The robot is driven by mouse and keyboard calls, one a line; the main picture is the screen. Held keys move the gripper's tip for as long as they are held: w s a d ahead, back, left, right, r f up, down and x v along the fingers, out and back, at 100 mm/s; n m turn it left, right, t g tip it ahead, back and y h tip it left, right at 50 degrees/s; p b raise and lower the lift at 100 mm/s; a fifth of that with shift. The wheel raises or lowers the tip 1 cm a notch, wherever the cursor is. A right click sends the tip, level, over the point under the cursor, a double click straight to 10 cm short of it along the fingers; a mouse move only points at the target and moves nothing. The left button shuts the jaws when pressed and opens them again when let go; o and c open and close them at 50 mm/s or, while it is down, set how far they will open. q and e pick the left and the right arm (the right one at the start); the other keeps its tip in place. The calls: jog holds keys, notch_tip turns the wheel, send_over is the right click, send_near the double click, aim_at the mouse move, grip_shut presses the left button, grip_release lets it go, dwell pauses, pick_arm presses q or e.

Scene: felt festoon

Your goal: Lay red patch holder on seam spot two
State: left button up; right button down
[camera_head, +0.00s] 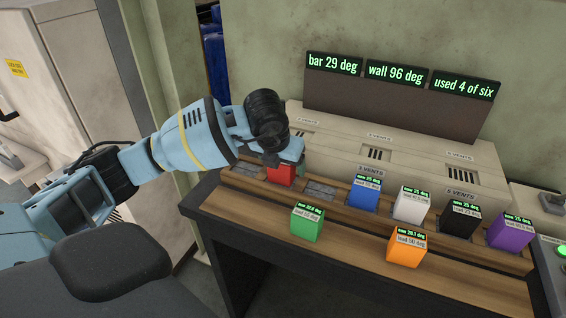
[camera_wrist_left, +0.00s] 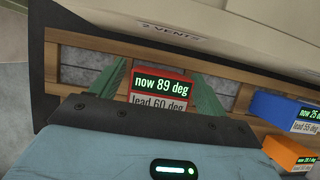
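The red patch holder (camera_head: 281,175) is at the left part of the wooden rail (camera_head: 340,213), in line with its grey spots. In the left wrist view the red patch holder (camera_wrist_left: 161,88) reads "now 89 deg" and "lead 60 deg". My left gripper (camera_head: 281,162) is over it from above, its green fingers against both sides, seemingly shut on it. The gripper hides its top in the head view; whether its base touches the rail cannot be seen. Bare grey spots show to its left (camera_head: 246,169) and right (camera_head: 320,190). My right gripper is not in view.
Blue (camera_head: 364,192), white (camera_head: 411,206), black (camera_head: 460,218) and purple (camera_head: 510,232) holders stand along the rail to the right. Green (camera_head: 306,222) and orange (camera_head: 406,248) holders stand in front. Displays (camera_head: 399,75) read "bar 29 deg", "wall 96 deg", "used 4 of six". The vented housing is behind.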

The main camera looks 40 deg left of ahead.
pick_arm(q)
jog(key=shift+s+r, duration=0.1)
jog(key=shift+r, duration=0.4)
jog(key=v, duration=1.1)
jog(key=shift+s+p, duration=0.15)
jog(key=shift+p, duration=0.2)
dwell(0.9)
